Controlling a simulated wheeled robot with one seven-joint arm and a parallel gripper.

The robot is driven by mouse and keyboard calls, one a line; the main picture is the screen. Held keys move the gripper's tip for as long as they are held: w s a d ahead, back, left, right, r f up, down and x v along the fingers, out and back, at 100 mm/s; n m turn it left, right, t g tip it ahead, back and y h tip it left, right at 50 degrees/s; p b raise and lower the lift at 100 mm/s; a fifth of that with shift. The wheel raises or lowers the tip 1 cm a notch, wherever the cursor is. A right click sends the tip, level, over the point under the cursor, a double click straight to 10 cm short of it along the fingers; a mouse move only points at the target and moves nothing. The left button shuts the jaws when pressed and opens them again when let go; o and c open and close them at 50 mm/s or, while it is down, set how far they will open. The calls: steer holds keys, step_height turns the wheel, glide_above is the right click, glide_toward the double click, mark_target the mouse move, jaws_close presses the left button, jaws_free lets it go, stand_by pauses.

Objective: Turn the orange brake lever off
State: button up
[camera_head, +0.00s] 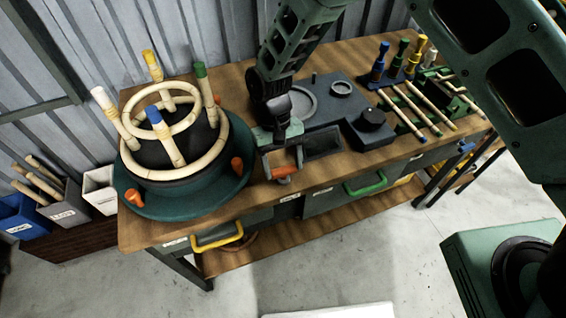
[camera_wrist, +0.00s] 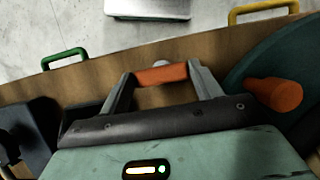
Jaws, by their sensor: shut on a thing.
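An orange bar (camera_head: 284,172), which looks like the brake lever, is at the front edge of the workbench, right of the teal turntable (camera_head: 150,205). My gripper (camera_head: 283,170) points down over it and is shut on it. In the wrist view the orange bar (camera_wrist: 162,75) spans the gap between my two fingertips. The lever's mount and pivot are hidden, so I cannot tell its setting. A separate orange knob (camera_head: 237,166) stands on the turntable's rim just left of my gripper; it also shows in the wrist view (camera_wrist: 275,93).
A bent rattan frame (camera_head: 218,150) with coloured-tip posts stands on the turntable. A dark fixture block (camera_head: 372,122) and several rods (camera_head: 420,112) lie right on the bench (camera_head: 225,238). A yellow handle (camera_head: 217,238) and a green handle (camera_head: 365,184) stick out in front.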

stand_by(0.4)
steer(key=o, duration=1)
steer(key=b+v, duration=0.3)
steer(key=v, duration=1.4)
steer(key=shift+w+a+r, duration=0.15)
steer(key=shift+r, duration=0.05)
steer(key=s+d+r+n+t+y, duration=0.1)
steer(key=s+d+r, duration=0.15)
steer(key=s, duration=0.35)
steer(key=s+d+r+n+t, duration=0.1)
steer(key=s+r, duration=0.2)
steer(key=s, duration=0.2)
steer(key=s+d+n, duration=0.1)
steer(key=s+d, duration=0.2)
steer(key=s, duration=0.1)
steer(key=s+d+t, duration=0.1)
steer(key=s+d, duration=0.2)
steer(key=s, duration=0.2)
steer(key=s+d+n+t, duration=0.1)
steer(key=s+d, duration=0.2)
steer(key=s, duration=0.2)
steer(key=shift+s+f+n+y, duration=0.1)
steer(key=shift+f+n+y, duration=0.2)
steer(key=shift+f+y, duration=0.1)
